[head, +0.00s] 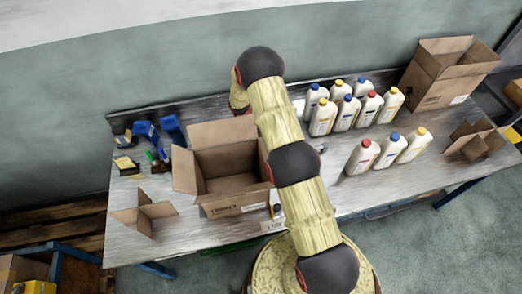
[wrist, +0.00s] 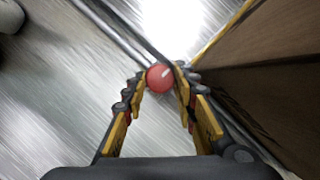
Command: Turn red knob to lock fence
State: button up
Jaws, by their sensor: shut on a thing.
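The red knob (wrist: 160,78) is a round red ball in the wrist view, between the tips of my gripper (wrist: 161,90). The yellow-and-black fingers are closed on its two sides. A metal rail (wrist: 115,32), which may be part of the fence, runs diagonally past the knob. In the head view my arm covers the place where my gripper is, and the knob cannot be made out there.
An open cardboard box (head: 233,188) stands close to my arm; its brown wall (wrist: 268,50) is right of the fingers in the wrist view. Several white bottles (head: 365,155) stand at right. A cardboard divider (head: 145,215) is at left.

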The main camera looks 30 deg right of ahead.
jog(key=m+b, duration=0.1)
jog(key=m, duration=0.1)
jog(key=m+y+b, duration=0.1)
jog(key=m+b, duration=0.1)
jog(key=shift+w+d+f+y, duration=0.1)
jog(key=shift+d+y, duration=0.1)
jog(key=shift+y, duration=0.1)
jog(key=m+y+b, duration=0.1)
jog(key=m, duration=0.1)
jog(key=m+b, duration=0.1)
jog(key=m, duration=0.1)
jog(key=shift+d+m+y, duration=0.15)
jog(key=shift+m+y, duration=0.25)
jog(key=m, duration=0.2)
jog(key=m+y+b, duration=0.1)
jog(key=m, duration=0.1)
jog(key=shift+d+t+y, duration=0.1)
jog(key=shift+t+y, duration=0.2)
jog(key=m, duration=0.2)
jog(key=m+t+y, duration=0.1)
jog(key=m, duration=0.1)
jog(key=shift+d+r+m, duration=0.1)
jog(key=shift+r+m, duration=0.1)
jog(key=shift+m, duration=0.1)
jog(key=o, duration=0.8)
jog(key=shift+s, duration=0.2)
jog(key=shift+o, duration=0.2)
